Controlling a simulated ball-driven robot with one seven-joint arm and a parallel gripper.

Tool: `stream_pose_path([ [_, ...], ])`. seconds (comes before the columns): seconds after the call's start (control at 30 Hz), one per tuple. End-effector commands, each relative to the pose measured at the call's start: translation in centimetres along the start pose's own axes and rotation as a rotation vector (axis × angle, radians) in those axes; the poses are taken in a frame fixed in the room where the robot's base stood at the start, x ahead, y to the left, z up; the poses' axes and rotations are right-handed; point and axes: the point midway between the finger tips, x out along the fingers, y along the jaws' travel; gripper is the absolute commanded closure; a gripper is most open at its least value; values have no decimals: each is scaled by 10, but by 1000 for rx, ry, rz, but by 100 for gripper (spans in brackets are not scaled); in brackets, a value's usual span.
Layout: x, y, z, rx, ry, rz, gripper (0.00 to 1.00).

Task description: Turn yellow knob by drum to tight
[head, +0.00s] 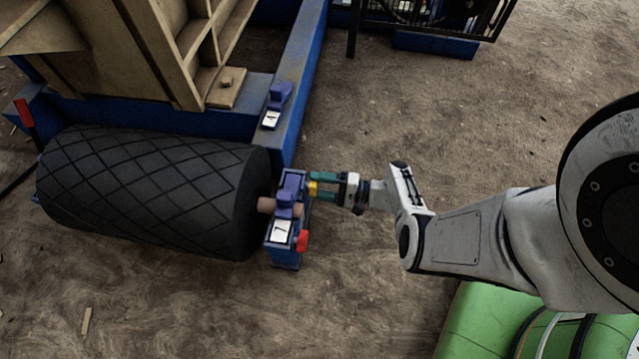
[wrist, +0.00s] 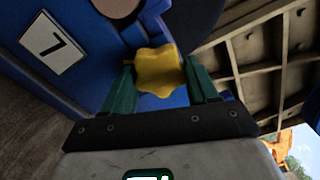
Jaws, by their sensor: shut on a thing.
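The yellow knob (wrist: 158,71) is a lobed knob on the blue bracket by the drum. In the head view only a small bit of the knob (head: 312,188) shows between the green fingers. My gripper (head: 321,186) reaches in from the right and is shut on the knob. In the wrist view its green fingers (wrist: 160,85) stand on either side of the knob. The black drum (head: 150,190) with a diamond groove pattern lies left of the bracket (head: 287,250). The knob's far side and any tightness mark are hidden.
A white label with a 7 (wrist: 53,43) is on the bracket. A red knob (head: 302,241) sticks out low on its right side. A blue frame beam (head: 300,75) runs behind it. Bare ground (head: 400,110) is open around my arm.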

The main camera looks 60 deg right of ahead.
Motion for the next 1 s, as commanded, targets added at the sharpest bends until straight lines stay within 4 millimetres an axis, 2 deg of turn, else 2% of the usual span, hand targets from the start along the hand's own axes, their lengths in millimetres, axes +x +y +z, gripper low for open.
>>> stream_pose_path([
  [0.2,0,0,-1,194,5,0,72],
  [0.5,-1,2,-1,389,6,0,72],
  [1.0,-1,3,-1,492,7,1,72],
])
